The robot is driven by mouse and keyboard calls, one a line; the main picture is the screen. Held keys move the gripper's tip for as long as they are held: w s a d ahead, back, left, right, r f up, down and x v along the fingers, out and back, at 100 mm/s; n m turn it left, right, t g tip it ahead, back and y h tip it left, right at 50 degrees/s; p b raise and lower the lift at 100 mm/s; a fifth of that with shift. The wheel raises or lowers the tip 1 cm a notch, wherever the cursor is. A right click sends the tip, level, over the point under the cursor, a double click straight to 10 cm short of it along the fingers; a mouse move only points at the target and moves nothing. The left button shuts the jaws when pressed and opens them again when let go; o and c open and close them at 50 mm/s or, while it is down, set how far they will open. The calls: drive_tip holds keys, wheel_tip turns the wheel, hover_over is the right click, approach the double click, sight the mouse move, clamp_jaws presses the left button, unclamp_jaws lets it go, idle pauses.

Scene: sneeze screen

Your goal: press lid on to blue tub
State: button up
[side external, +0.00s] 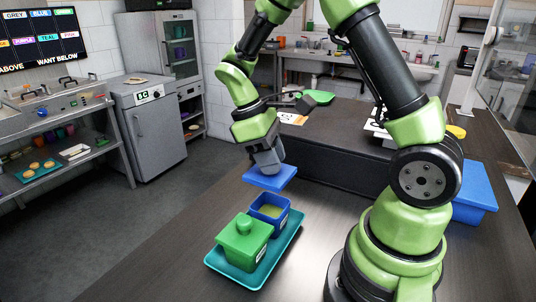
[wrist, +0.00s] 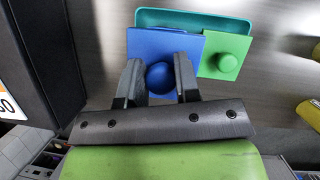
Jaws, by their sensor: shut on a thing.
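My gripper (side external: 266,166) is shut on the knob of a flat blue lid (side external: 270,180). In the wrist view the blue lid (wrist: 146,48) shows with its round knob between the two fingers (wrist: 158,78). The lid is held above the blue tub (side external: 269,209), apart from it. The tub is open, with yellowish-green contents visible, and stands in a teal tray (side external: 283,240). In the wrist view the lid hides the blue tub.
A green tub with a green lid (side external: 244,235) stands beside the blue tub in the tray; its lid also shows in the wrist view (wrist: 237,46). A dark raised block (side external: 335,165) lies behind. A blue bin (side external: 476,200) stands at right. The table is clear left of the tray.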

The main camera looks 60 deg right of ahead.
sight(258, 169)
drive_tip(key=shift+f, duration=2.45)
drive_tip(key=shift+f, duration=1.5)
idle(2.8)
drive_tip(key=o, duration=1)
drive_tip(key=shift+c, duration=0.2)
drive_tip(key=shift+v, duration=3.5)
